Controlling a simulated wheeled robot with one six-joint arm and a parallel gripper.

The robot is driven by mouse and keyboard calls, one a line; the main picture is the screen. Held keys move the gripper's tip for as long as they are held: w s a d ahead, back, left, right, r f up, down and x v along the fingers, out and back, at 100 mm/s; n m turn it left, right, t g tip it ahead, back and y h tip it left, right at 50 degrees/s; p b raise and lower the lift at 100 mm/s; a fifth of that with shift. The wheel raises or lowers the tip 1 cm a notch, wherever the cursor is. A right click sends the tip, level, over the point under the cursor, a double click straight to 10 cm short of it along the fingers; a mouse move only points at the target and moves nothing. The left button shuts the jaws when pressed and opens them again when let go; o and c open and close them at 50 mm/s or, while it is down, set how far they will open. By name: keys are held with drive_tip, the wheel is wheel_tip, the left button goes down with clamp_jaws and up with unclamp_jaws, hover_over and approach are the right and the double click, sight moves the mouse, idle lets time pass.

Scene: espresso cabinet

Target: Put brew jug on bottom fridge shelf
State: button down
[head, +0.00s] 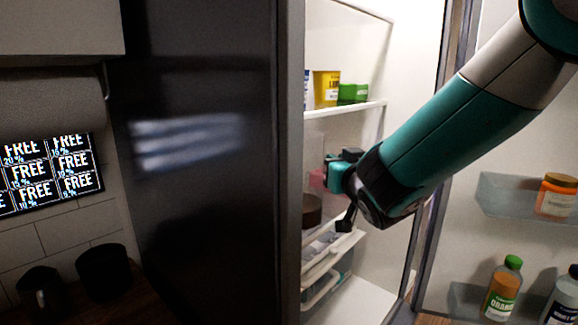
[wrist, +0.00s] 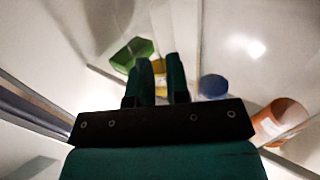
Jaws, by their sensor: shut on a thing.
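My gripper (head: 334,174) is inside the open fridge, below the upper shelf (head: 345,110). A clear vessel with dark brown contents (head: 311,210), which looks like the brew jug, is beside the fingers, partly hidden by the fridge's left side. My gripper is shut on it, though the grip itself is not clear.
A yellow tub (head: 326,88) and a green box (head: 352,93) stand on the upper shelf. Drawers (head: 322,287) are under the lower shelf. The open door at right holds an orange jar (head: 557,195) and bottles (head: 503,288). The dark fridge side (head: 205,160) bounds the left.

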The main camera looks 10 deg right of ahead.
drive_tip(key=w+f+p, duration=0.3)
drive_tip(key=w+p, duration=0.6)
drive_tip(key=w, duration=0.6)
drive_tip(key=shift+a, duration=0.25)
drive_tip(key=shift+f, duration=0.25)
drive_tip(key=c, duration=1.1)
unclamp_jaws()
